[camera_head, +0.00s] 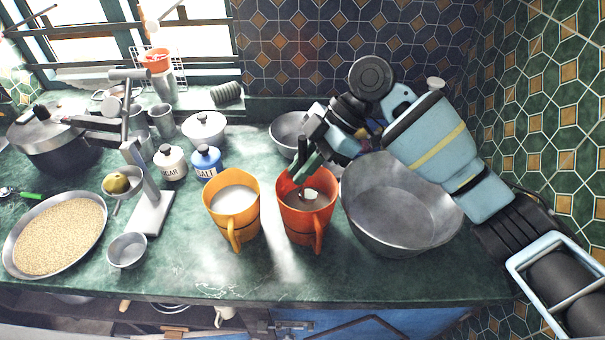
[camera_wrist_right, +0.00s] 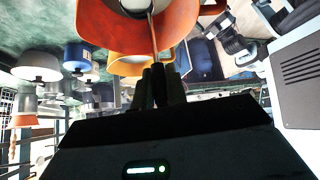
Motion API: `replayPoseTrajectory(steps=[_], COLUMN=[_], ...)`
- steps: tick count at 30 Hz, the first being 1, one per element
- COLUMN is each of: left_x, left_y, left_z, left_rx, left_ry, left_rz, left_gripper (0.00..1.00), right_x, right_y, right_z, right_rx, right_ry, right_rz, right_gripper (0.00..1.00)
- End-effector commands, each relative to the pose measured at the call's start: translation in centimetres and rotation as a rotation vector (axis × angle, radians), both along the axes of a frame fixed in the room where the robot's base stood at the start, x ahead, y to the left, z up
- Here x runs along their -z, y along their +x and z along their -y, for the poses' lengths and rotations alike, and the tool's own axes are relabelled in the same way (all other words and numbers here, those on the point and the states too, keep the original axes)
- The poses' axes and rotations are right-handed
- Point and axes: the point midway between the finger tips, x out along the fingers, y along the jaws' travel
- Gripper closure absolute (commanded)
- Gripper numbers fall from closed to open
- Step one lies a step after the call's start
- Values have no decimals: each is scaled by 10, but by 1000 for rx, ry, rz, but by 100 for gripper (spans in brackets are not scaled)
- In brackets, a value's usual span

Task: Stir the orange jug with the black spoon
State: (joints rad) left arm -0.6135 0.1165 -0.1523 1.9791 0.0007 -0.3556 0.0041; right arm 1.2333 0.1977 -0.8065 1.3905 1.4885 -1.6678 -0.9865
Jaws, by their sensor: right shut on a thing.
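A yellow-orange jug (camera_head: 234,222) holding white liquid stands near the middle of the counter. A redder orange jug (camera_head: 306,226) stands to its right, with something pale visible inside. My right gripper (camera_head: 303,172) is over the red-orange jug's rim, its fingers pointing down. In the right wrist view, the fingers (camera_wrist_right: 158,88) are shut on a thin spoon handle (camera_wrist_right: 153,38). The handle runs into the red-orange jug (camera_wrist_right: 178,25); the yellow-orange jug (camera_wrist_right: 125,66) shows beside it. The spoon's lower end is mostly hidden. My left gripper is out of view.
A large metal bowl (camera_head: 395,218) stands close to the right of the red-orange jug. Salt (camera_head: 207,162) and sugar (camera_head: 171,163) jars, a small bowl (camera_head: 127,251) and a pan of grain (camera_head: 17,247) lie to the left. The counter's front strip is clear.

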Motion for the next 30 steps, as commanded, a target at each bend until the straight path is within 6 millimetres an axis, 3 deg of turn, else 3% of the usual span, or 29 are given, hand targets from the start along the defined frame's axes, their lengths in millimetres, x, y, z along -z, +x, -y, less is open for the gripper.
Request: replayPoseTrajectory(steps=[19,30], left_x=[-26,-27], left_y=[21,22], left_z=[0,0], left_rx=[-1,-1], left_ry=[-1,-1], left_rz=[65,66], left_gripper=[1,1], right_x=[-59,-61], right_y=[0,0], right_z=[0,0], right_rx=[0,0], right_ry=[1,1], right_rz=[5,0], right_gripper=[100,100])
